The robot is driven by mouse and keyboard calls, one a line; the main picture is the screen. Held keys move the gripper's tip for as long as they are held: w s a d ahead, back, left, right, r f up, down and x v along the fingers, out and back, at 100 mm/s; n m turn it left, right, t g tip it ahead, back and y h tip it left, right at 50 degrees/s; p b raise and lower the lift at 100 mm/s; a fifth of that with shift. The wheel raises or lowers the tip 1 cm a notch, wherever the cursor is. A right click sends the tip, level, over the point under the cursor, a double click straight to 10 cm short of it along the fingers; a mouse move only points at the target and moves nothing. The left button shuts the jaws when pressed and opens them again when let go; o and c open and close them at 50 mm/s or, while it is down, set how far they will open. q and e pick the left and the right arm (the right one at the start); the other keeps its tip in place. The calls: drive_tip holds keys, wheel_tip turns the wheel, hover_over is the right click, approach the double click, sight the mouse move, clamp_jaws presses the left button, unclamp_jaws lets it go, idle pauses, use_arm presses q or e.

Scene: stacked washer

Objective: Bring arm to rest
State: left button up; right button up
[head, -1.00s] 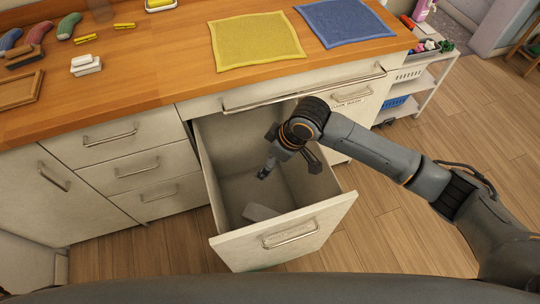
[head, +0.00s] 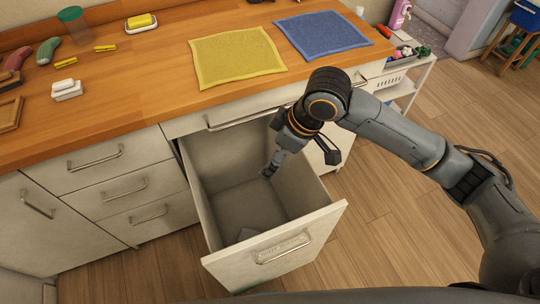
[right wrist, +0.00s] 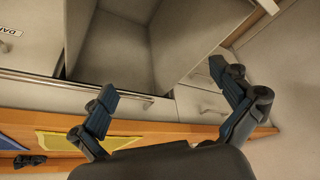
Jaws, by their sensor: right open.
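My right gripper (head: 301,159) is above the right side of the open drawer (head: 205,208), pointing down into it. In the right wrist view the two fingers of my right gripper (right wrist: 165,92) are spread wide with nothing between them. The drawer is pulled far out, and its grey inside also shows in the right wrist view (right wrist: 155,50). My left gripper is not in view.
The wooden counter (head: 130,85) holds a yellow cloth (head: 237,57), a blue cloth (head: 323,35), a yellow sponge on a dish (head: 140,22) and a white block (head: 67,90). A white cart (head: 405,85) stands at the right. The wooden floor (head: 385,235) is clear.

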idle(0.7)
drive_tip(key=s+a+f+m+y, duration=0.1)
drive_tip(key=s+a+f, duration=0.1)
drive_tip(key=s+f, duration=0.15)
drive_tip(key=s+d+f+m+t+h, duration=0.1)
drive_tip(key=s+d+f+m+h, duration=0.3)
drive_tip(key=s+d, duration=0.45)
drive_tip(key=s+d+f+m+h, duration=0.1)
drive_tip(key=s+d+f+m, duration=0.55)
drive_tip(key=d, duration=0.35)
wheel_tip(320, 180, down, 24)
drive_tip(key=s+n, duration=0.1)
drive_tip(key=s+d+f+g, duration=0.2)
drive_tip(key=s+f, duration=1.5)
drive_tip(key=shift+s+d+f, duration=0.15)
drive_tip(key=shift+s+f, duration=0.1)
